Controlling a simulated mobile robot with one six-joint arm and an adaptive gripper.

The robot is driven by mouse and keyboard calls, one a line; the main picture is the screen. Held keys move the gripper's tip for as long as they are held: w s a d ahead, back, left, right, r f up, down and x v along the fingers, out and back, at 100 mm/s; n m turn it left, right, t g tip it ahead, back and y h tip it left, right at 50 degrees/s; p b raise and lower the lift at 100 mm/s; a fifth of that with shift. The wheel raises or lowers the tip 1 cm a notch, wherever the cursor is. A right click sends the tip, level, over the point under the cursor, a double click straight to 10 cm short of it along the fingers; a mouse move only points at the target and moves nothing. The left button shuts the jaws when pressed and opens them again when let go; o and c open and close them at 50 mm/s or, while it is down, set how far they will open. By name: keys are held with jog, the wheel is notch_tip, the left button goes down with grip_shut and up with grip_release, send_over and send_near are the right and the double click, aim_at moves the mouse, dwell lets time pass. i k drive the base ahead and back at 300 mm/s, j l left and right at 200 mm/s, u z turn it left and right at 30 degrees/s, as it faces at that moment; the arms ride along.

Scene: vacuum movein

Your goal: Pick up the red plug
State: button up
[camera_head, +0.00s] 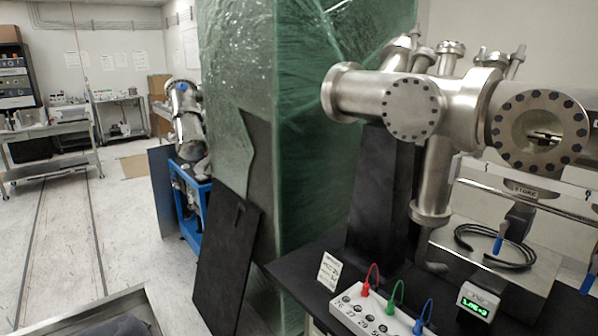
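The red plug (366,290) stands upright in a white socket box (378,314) at the lower middle-right. A thin red cable loops up from it. A green plug (389,306) and a blue plug (418,326) stand in the same box to its right, each with a loop of its own colour. Several dark round sockets with number labels line the box; its lower end is cut off by the frame edge. My gripper is not in view.
A steel vacuum chamber (462,105) rises over the black table (310,268). A small meter (478,302) with a green display stands right of the box. A white card (329,271) is left of it. Green-wrapped bulk (335,130) and a dark panel (228,262) stand left. Open floor lies farther left.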

aim_at(365, 293)
jog(key=i+j+z, duration=1.15)
jog(key=j, duration=0.15)
jog(key=k, duration=0.1)
